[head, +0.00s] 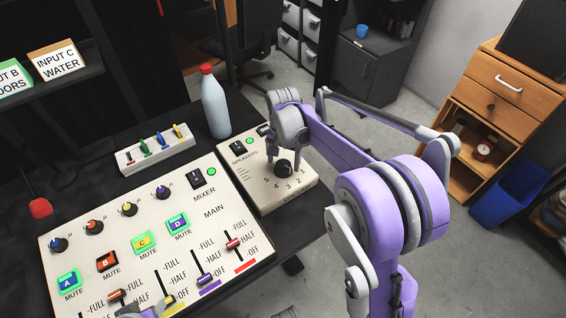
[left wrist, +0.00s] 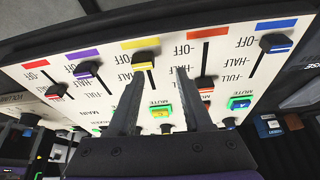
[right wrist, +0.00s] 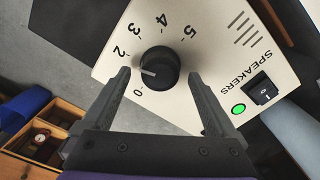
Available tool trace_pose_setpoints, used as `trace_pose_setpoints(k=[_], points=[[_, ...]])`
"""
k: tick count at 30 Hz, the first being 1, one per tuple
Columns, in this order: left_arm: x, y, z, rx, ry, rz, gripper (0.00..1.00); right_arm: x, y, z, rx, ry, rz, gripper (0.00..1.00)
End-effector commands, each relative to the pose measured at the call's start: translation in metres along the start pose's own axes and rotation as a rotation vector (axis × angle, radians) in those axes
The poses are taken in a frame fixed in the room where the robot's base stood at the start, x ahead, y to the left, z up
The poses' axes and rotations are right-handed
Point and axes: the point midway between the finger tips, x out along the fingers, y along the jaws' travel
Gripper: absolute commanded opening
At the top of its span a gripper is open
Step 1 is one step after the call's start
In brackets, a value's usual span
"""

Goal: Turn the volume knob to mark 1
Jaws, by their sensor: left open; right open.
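The black volume knob (head: 284,168) sits on the cream speakers box (head: 252,205). In the right wrist view the knob (right wrist: 160,66) has a white pointer line aimed left, between the printed 2 and 0. The mark there is hidden behind a fingertip. My right gripper (right wrist: 158,76) is open, with one finger on each side of the knob and gaps visible; whether it touches cannot be told. In the head view this gripper (head: 286,158) is over the knob. My left gripper (left wrist: 159,76) is open and empty over the mixer panel, near the yellow slider (left wrist: 146,58).
The mixer panel (head: 130,250) with knobs, mute buttons and sliders lies left of the speakers box. A white bottle (head: 214,108) with a red cap stands behind the box. A small switch strip (head: 155,150) is behind the mixer. A green light (right wrist: 239,108) shows on the box.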

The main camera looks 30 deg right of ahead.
Motion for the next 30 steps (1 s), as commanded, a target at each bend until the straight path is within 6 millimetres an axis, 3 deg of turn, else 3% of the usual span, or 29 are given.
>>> trace_pose_setpoints(k=[4, 13, 27, 30], points=[[0.0010, 0.0000, 0.0006, 0.000, 0.000, 0.000, 0.50, 0.0108, -0.0001, 0.0001, 0.000, 0.000, 0.000, 0.93], [0.0009, 0.0000, 0.0006, 0.000, 0.000, 0.000, 0.50, 0.0124, 0.0000, 0.0002, 0.000, 0.000, 0.000, 0.93], [0.0009, 0.0000, 0.0006, 0.000, 0.000, 0.000, 0.50, 0.0121, 0.0000, 0.0001, 0.000, 0.000, 0.000, 0.08], [0.0009, 0.0000, 0.0006, 0.000, 0.000, 0.000, 0.50, 0.0121, 0.0000, 0.0001, -0.002, 0.000, 0.000, 0.07]])
